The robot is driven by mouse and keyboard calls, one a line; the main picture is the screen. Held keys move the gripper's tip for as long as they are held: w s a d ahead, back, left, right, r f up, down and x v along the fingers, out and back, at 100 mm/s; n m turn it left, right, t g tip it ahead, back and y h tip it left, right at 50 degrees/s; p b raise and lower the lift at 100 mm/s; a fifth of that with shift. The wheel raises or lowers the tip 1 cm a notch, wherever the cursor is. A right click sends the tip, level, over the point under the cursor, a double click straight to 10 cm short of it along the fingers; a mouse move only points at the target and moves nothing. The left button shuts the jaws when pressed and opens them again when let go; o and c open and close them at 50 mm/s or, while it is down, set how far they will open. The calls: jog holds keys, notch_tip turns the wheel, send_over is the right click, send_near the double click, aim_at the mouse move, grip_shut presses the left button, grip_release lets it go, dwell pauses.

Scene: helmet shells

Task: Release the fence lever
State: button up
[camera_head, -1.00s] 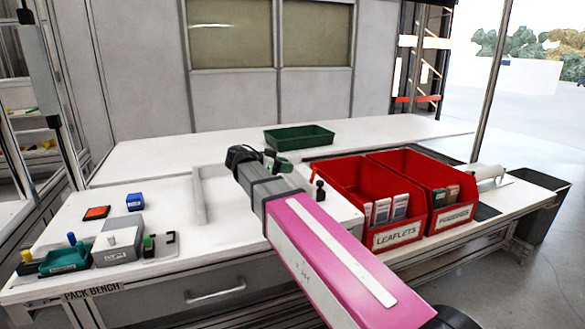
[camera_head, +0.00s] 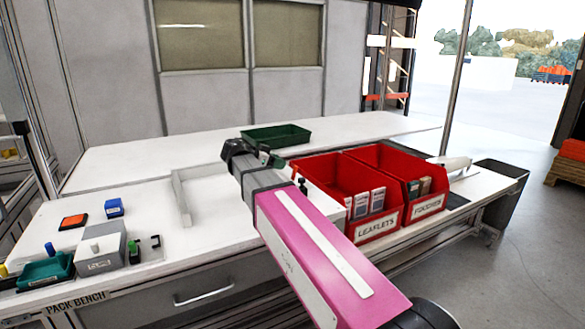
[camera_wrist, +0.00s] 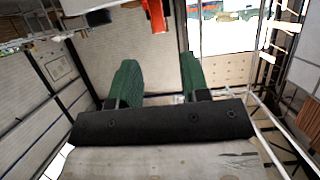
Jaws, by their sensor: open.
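My gripper (camera_head: 266,158) hangs over the white bench near its middle, partly hidden behind my own wrist in the head view. In the wrist view my gripper (camera_wrist: 160,80) has its two green fingers wide apart, with nothing between them. A low pale fence (camera_head: 178,197) stands on the bench left of my arm. A small black knob (camera_head: 302,186) shows just right of my arm; I cannot tell whether it is the fence lever. My arm hides part of the bench around it.
Red bins marked LEAFLETS (camera_head: 376,228) and POUCHES (camera_head: 427,207) stand close on the right. A green tray (camera_head: 276,136) lies behind my gripper. A grey box (camera_head: 102,246), blue block (camera_head: 114,207) and teal tray (camera_head: 44,272) sit at the left. Bench left of the fence is mostly clear.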

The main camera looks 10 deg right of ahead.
aim_at(295, 166)
jog(key=x, duration=0.8)
jog(key=shift+d, duration=0.1)
jog(key=shift+c, duration=0.3)
grip_shut()
